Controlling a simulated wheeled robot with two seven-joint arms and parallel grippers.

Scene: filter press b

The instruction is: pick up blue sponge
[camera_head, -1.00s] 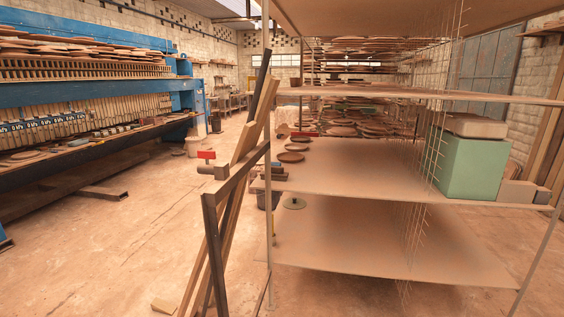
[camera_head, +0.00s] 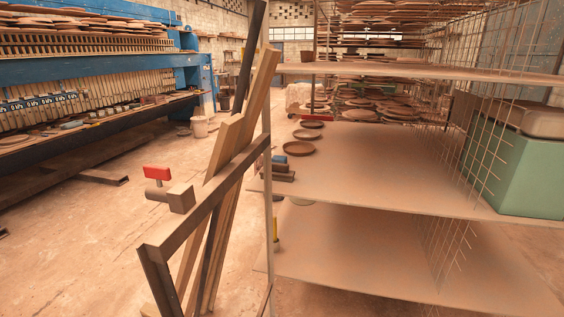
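A small blue block (camera_head: 279,159), which may be the blue sponge, lies on dark brick-like blocks (camera_head: 281,174) at the left edge of the middle shelf (camera_head: 370,165). It is small in view, so I cannot be sure it is a sponge. Neither of my grippers shows in the head view.
Wooden planks (camera_head: 240,120) lean at a brown frame (camera_head: 205,210) at the shelf's near left corner. A grey block (camera_head: 181,198) and a red block (camera_head: 157,173) are beside it. Brown plates (camera_head: 299,148) lie on the shelf. A green box (camera_head: 525,165) stands right. Floor (camera_head: 75,240) at left is mostly clear.

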